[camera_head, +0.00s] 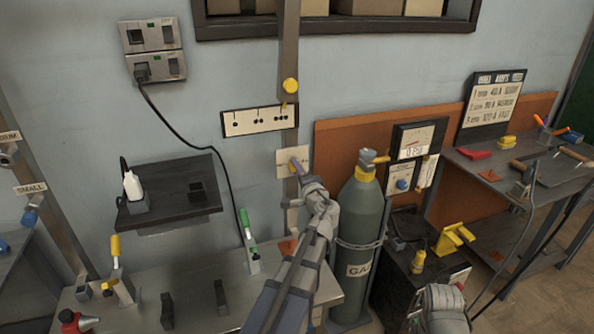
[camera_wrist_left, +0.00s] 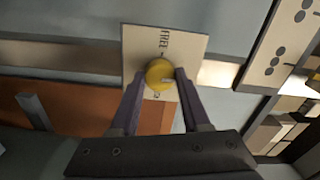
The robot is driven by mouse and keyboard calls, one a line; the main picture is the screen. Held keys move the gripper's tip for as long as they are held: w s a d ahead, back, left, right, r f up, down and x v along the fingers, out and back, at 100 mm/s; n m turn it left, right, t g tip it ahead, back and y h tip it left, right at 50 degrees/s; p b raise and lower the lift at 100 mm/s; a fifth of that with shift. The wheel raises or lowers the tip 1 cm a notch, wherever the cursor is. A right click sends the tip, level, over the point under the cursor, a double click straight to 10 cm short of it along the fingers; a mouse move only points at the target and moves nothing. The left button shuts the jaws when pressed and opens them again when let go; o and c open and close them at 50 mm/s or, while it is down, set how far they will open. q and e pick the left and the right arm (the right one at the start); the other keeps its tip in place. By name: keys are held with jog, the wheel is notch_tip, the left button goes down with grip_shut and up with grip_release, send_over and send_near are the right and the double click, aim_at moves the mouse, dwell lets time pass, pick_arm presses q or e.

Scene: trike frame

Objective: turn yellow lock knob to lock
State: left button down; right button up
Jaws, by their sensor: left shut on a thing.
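The yellow lock knob (camera_wrist_left: 160,73) sits on a pale plate (camera_wrist_left: 190,45) lettered FREE, with a second label mostly hidden by the knob and gripper. A light mark shows on the knob's face, towards the right in the left wrist view. My left gripper (camera_wrist_left: 158,82) has a finger on each side of the knob and is shut on it. In the head view the left gripper (camera_head: 297,166) reaches the plate (camera_head: 283,163) on the vertical rail and hides most of the knob. Part of my right arm shows at the bottom right; its fingers are not clear.
Another yellow knob (camera_head: 290,86) is higher on the rail (camera_head: 288,50), beside a dotted plate (camera_head: 258,120). A green gas cylinder (camera_head: 360,225) stands right of my left arm. A dark shelf (camera_head: 172,190) is at left, above a cluttered bench (camera_head: 205,290).

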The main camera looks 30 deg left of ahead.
pick_arm(q)
jog(key=shift+m, duration=9)
jog(key=shift+c, duration=1.9)
grip_release()
jog(key=v, duration=0.8)
